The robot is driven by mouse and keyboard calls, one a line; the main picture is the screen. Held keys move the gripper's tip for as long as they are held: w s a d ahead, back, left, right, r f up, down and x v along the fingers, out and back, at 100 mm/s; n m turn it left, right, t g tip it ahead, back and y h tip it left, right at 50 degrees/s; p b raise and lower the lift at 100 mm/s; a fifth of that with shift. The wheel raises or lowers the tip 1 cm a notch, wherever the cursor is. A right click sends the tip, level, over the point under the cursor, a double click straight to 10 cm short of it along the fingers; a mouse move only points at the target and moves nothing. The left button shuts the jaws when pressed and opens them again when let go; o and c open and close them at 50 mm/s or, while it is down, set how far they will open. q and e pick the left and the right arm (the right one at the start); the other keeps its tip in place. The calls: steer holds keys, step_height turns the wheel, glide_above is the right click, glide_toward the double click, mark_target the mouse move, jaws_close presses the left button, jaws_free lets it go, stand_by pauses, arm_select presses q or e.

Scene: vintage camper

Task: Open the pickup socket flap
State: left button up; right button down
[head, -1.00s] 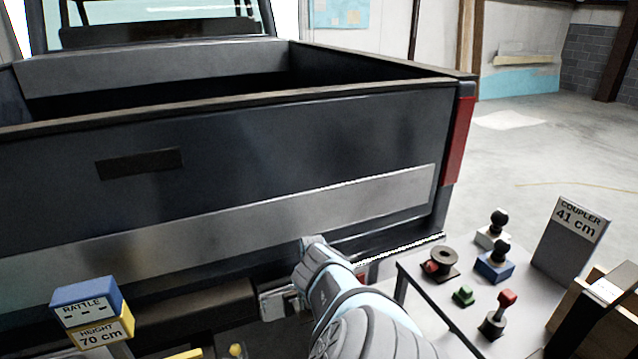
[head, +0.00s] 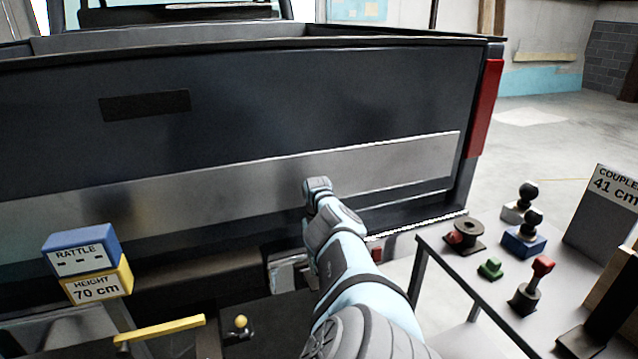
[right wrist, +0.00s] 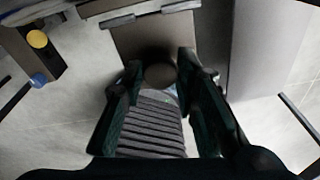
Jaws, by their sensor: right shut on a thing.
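The socket flap (right wrist: 155,40) shows in the right wrist view as a brown-grey plate with hinge pieces along its upper edge. A dark round knob (right wrist: 160,75) sits at its lower end. My right gripper (right wrist: 160,71) has a dark finger on each side of this knob and is shut on it. In the head view my right arm reaches in from the bottom and hides its own fingers. A silver box-like part (head: 286,274) shows just left of that arm under the bumper; whether it belongs to the socket I cannot tell. My left gripper is out of view.
The dark pickup tailgate (head: 300,110) fills the back. A grey table (head: 460,285) at the right bears several coloured couplers. The blue RATTLE block (head: 80,250) and a yellow lever (head: 160,329) stand at the lower left. Open floor lies right of the truck.

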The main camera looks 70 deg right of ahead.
steer(key=shift+d+r, duration=0.1)
steer(key=shift+r, duration=0.05)
steer(key=c, duration=1.5)
jaws_free()
steer(key=shift+w, duration=0.1)
steer(key=shift+o, duration=1.3)
step_height(320, 180, up, 12)
steer(key=d, duration=0.1)
steer(key=shift+w, duration=0.4)
